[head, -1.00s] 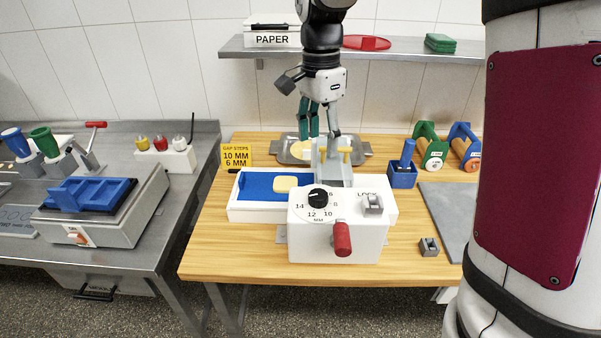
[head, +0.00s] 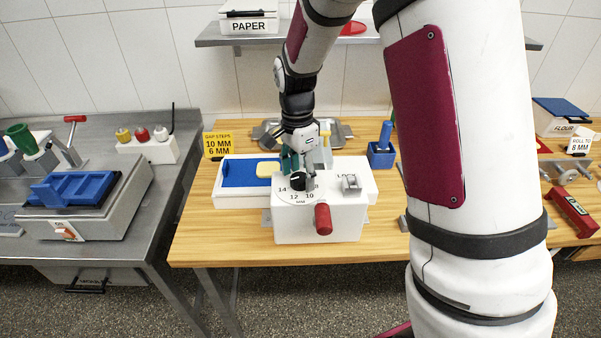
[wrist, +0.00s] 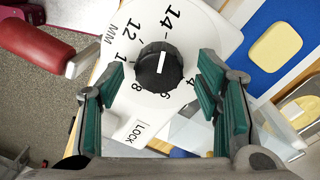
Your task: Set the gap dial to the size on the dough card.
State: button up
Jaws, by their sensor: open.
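In the wrist view the dial (wrist: 160,68) has a white line running between the 12–14 side and the 6–8 side; I cannot tell which end is the pointer. My gripper (head: 299,168) is over the dial, pointing down. In the wrist view my gripper (wrist: 160,88) is open, its green-padded fingers either side of the dial, apart from it. The dough card (head: 579,145) at the far right reads "ROLL TO 8 MM". A yellow card (head: 218,144) reads "GAP STEPS 10 MM 6 MM".
The machine carries a grey LOCK switch (head: 351,184) and a red crank handle (head: 323,219) near the dial. Pale dough (head: 268,170) lies on the blue belt (head: 238,172). A blue holder (head: 381,155) stands at the right. My arm hides much of the right side.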

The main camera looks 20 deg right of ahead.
jog(key=shift+f, duration=0.15)
jog(key=shift+c, duration=0.6)
jog(key=c, duration=1.1)
jog(key=shift+o, duration=0.2)
jog(key=shift+n, duration=0.3)
